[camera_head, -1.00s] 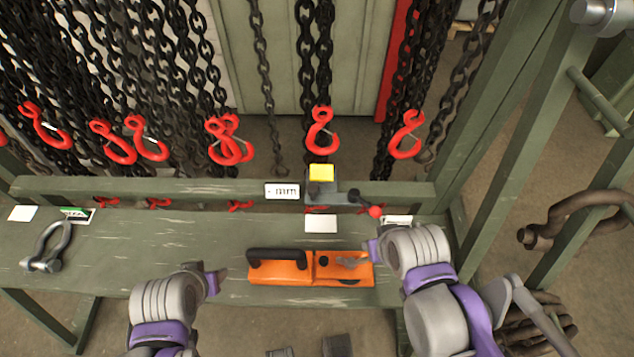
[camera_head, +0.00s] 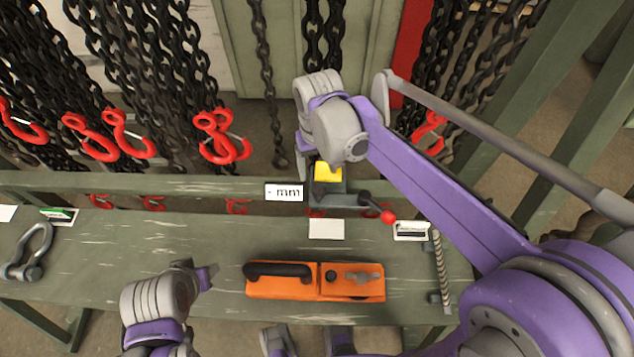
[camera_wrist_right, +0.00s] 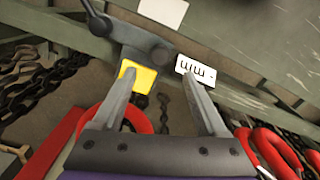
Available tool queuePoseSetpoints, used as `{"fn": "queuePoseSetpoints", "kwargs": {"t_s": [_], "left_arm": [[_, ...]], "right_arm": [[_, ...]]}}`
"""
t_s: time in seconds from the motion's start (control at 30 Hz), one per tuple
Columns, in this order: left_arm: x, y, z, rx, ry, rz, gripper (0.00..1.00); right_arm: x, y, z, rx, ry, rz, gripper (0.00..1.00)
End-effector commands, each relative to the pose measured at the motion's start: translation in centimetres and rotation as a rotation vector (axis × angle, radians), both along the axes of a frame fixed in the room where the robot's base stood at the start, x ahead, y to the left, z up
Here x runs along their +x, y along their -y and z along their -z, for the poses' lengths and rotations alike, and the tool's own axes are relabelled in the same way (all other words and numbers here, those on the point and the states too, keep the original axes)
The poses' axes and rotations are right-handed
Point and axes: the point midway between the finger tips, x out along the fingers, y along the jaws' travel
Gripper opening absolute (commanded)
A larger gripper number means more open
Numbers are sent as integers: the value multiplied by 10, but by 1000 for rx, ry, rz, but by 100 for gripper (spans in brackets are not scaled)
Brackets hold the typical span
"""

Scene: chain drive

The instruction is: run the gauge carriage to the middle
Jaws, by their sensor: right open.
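The gauge carriage (camera_head: 330,190) is a dark grey block with a yellow patch (camera_head: 327,172) and a lever ending in a red knob (camera_head: 388,217). It sits on the green rail (camera_head: 180,186), just right of a white "mm" label (camera_head: 284,192). My right gripper (camera_head: 308,168) is at the carriage from behind and above, partly hidden by its own wrist. In the right wrist view its open fingers (camera_wrist_right: 160,80) point at the carriage (camera_wrist_right: 140,42); one overlaps the yellow patch, the other is by the label. My left gripper (camera_head: 207,275) hangs over the bench's front; its jaw gap is unclear.
An orange tool with a black handle (camera_head: 282,270) lies on the green bench (camera_head: 130,250). A shackle (camera_head: 28,252) lies at left. Chains with red hooks (camera_head: 222,135) hang behind the rail. A threaded rod (camera_head: 440,265) is at the bench's right end.

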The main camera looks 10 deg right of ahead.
Motion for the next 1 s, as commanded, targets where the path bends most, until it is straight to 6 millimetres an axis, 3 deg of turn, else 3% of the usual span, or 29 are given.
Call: {"fn": "queuePoseSetpoints", "kwargs": {"t_s": [0.2, 0.4, 0.8, 1.0], "left_arm": [[-1, 0, 6, 0, -2, 0, 50], [-1, 0, 9, 0, -3, 0, 50], [-1, 0, 9, 0, -3, 0, 50], [-1, 0, 9, 0, -3, 0, 50]], "right_arm": [[0, 0, 44, 0, 1, 0, 75], [0, 0, 69, 0, 1, 0, 75], [0, 0, 76, 0, 1, 0, 75], [0, 0, 76, 0, 1, 0, 39]]}}
